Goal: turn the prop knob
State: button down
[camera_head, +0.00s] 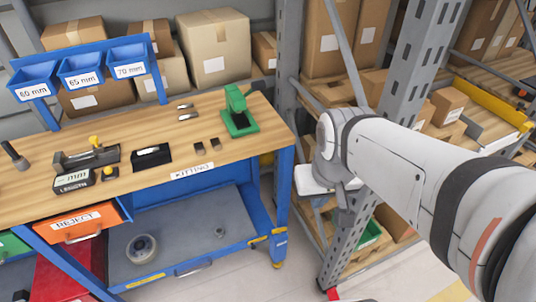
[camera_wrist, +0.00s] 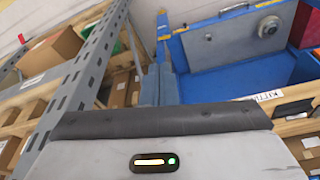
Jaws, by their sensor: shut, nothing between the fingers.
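I cannot pick out for certain which part is the prop knob. A yellow knob (camera_head: 95,140) stands on a grey length gauge (camera_head: 86,157) at the left of the workbench, with a small yellow button unit beside its display. A green bench fixture (camera_head: 238,112) stands at the bench's right end. My gripper (camera_head: 315,180) hangs off the right end of the bench, apart from both. In the wrist view my pale housing with a lit indicator fills the bottom.
The wooden workbench (camera_head: 160,188) carries small dark blocks and labelled blue bins (camera_head: 80,72). A grey perforated rack post (camera_head: 405,60) and shelves of cartons stand close behind and right of my arm. A round roll (camera_head: 141,248) lies on the lower shelf. Some floor is clear in front.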

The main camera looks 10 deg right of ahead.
aim_at(277, 230)
jog(key=u, duration=0.4)
jog(key=k, duration=1.4)
jog(key=z, duration=0.65)
jog(key=i, duration=1)
jog(key=z, duration=0.05)
